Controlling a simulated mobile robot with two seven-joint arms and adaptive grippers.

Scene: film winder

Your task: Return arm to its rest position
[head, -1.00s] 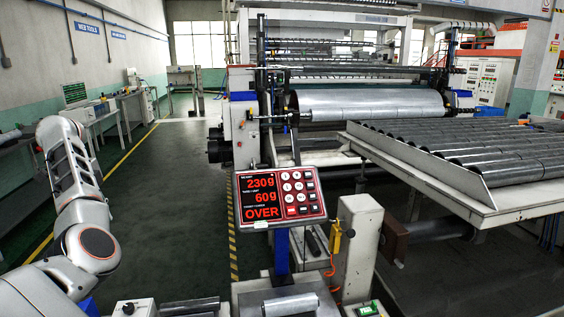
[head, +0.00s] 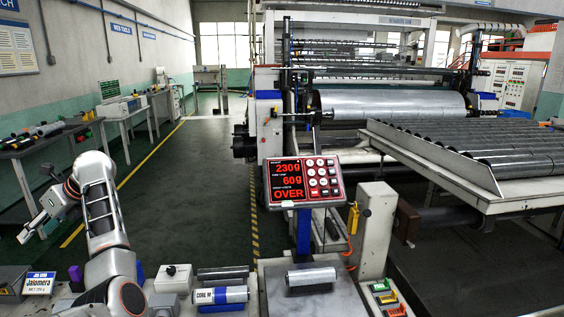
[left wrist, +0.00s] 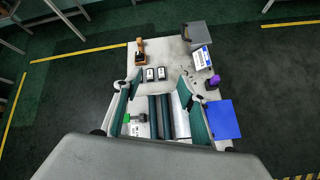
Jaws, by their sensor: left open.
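My left arm comes in at the lower left of the head view. It reaches upward and bends over to my left gripper (head: 36,212), which is open and empty above the dark floor. The gripper is clear of the grey side table behind it and of the bench in front. In the left wrist view my left gripper (left wrist: 155,88) shows with its two fingers spread over the bench far below, with nothing held between them. My right arm and gripper are out of view.
The aisle is open; a side table (head: 45,146) stands left.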

